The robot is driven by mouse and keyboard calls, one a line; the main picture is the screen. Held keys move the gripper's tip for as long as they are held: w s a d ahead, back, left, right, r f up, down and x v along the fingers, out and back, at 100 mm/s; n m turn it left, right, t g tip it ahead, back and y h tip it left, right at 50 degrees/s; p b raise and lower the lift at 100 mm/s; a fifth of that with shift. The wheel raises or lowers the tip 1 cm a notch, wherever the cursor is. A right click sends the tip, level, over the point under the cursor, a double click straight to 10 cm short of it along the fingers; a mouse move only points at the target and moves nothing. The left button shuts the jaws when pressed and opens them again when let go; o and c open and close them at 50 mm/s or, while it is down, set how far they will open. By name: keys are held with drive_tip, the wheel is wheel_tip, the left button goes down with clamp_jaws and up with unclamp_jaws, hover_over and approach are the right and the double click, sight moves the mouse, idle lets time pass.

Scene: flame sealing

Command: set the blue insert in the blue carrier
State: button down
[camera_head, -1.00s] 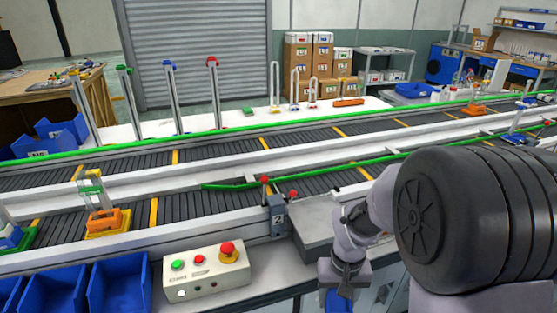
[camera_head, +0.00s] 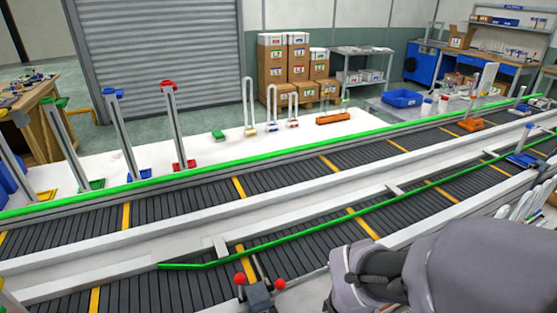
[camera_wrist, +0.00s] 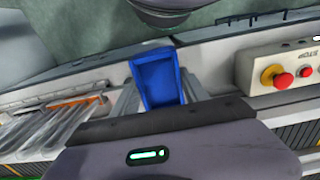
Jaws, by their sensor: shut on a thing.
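My gripper (camera_wrist: 157,98) shows in the wrist view, its dark housing along the bottom edge. It is shut on a blue box-like piece (camera_wrist: 158,80), which I take to be the blue insert; the fingertips are mostly hidden. In the head view the arm is at the lower right, and the gripper and piece are out of sight. A blue carrier (camera_head: 523,160) seems to sit on the near conveyor at the far right, small and partly unclear.
Two roller conveyors with green rails (camera_head: 300,247) cross the view. A button panel (camera_wrist: 280,72) is at the right of the wrist view.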

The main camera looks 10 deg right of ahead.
drive_tip(key=shift+w+r+p, duration=0.25)
drive_tip(key=shift+r+p, duration=0.45)
drive_tip(key=shift+p, duration=0.4)
hover_over(321, 306)
drive_tip(key=s, duration=0.2)
drive_tip(key=f, duration=0.2)
drive_tip(key=shift+a+f, duration=0.35)
drive_tip(key=shift+a, duration=0.05)
wheel_tip(321, 306, down, 4)
drive_tip(key=shift+w+r+b, duration=0.15)
drive_tip(key=shift+r+b, duration=0.05)
drive_tip(key=shift+b, duration=1.05)
drive_tip(key=shift+r, duration=0.15)
drive_tip(key=shift+f, duration=0.2)
drive_tip(key=c, duration=0.6)
unclamp_jaws()
